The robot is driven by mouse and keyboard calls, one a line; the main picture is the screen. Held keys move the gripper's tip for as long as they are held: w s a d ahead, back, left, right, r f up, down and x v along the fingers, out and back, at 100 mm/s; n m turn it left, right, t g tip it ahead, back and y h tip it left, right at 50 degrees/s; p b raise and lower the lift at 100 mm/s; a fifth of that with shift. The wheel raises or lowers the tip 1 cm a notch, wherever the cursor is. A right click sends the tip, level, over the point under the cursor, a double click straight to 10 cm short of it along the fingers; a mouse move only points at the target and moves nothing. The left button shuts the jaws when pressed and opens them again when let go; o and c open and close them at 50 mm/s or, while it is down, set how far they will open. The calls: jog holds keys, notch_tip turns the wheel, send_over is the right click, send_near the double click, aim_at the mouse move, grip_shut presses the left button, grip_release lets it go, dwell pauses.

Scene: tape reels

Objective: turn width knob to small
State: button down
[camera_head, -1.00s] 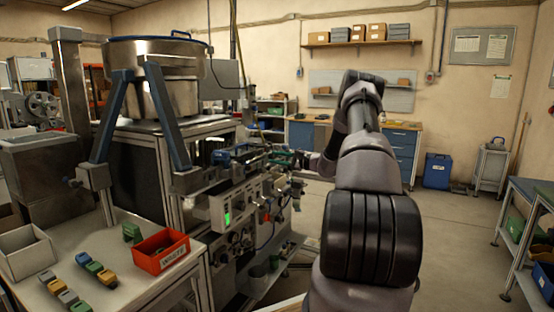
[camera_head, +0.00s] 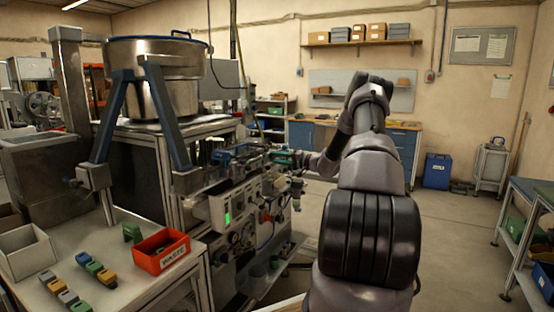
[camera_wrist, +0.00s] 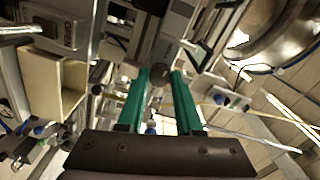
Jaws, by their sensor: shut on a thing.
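My gripper (camera_head: 287,158) is at the upper front edge of the machine, at the far end of its row of fittings. In the wrist view its two green fingers (camera_wrist: 161,76) reach up to the machine with a narrow gap between them. They are shut on a small part at the fingertips, which I take to be the width knob. The knob is mostly hidden by the fingers, and its pointer and any small marking cannot be read. The machine's control box (camera_head: 222,208) with a lit green display is to the left of the gripper.
A metal bowl (camera_head: 158,75) stands on top of the machine. A red bin (camera_head: 161,252), a pale bin (camera_head: 27,252) and several coloured blocks lie on the front left table. Rails and fittings crowd the fingers. The floor (camera_head: 450,235) on the right is clear.

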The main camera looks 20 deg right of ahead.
jog(key=shift+f+n, duration=0.1)
jog(key=shift+n, duration=1.8)
jog(key=c, duration=0.6)
grip_release()
jog(key=v, duration=1.1)
